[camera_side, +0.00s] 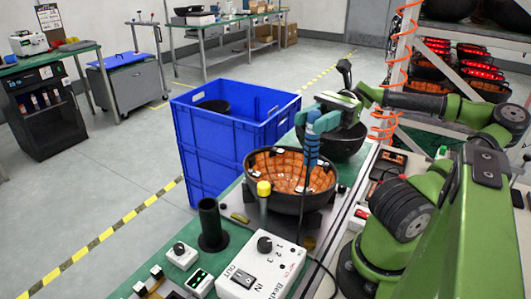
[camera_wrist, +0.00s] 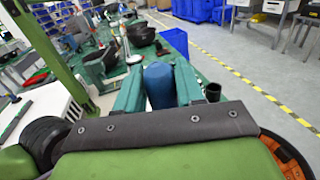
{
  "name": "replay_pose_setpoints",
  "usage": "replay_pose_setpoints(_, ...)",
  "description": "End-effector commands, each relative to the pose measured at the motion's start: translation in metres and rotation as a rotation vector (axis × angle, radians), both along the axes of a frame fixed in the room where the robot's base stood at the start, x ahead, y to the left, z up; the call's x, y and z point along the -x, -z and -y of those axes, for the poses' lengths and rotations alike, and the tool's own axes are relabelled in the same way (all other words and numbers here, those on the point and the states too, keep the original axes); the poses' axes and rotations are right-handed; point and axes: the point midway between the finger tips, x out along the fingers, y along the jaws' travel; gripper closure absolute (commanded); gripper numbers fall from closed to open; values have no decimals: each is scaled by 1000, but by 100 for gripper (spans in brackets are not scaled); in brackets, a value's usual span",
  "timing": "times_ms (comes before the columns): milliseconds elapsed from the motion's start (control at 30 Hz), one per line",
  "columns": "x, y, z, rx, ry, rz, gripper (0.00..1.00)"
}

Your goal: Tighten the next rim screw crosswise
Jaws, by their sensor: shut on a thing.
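My gripper (camera_side: 314,122) is shut on a blue screwdriver (camera_side: 312,147), held upright with its shaft pointing down. It stands over the right part of a dark bowl (camera_side: 278,199) with an orange tiled inside. Small pale clips sit around the bowl's rim; single screws are too small to make out. I cannot tell whether the driver's tip touches anything. In the wrist view the blue handle (camera_wrist: 158,86) sits between the teal fingers of my gripper (camera_wrist: 158,72). The bowl's orange and black rim (camera_wrist: 285,152) shows at the lower right there, mostly hidden by my wrist.
Blue crates (camera_side: 215,150) stand left of the bowl. A yellow-capped post (camera_side: 263,190), a black tube holder (camera_side: 212,225) and a white control box (camera_side: 262,268) are at the front. Another dark bowl (camera_side: 345,146) sits behind. An orange coiled hose (camera_side: 385,130) hangs by the rack.

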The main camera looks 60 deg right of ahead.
Motion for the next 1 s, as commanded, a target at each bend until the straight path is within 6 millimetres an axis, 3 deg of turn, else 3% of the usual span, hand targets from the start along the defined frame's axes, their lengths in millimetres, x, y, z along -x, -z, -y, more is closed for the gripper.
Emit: replay_pose_setpoints(1000,0,7,0,0,1,1,100)
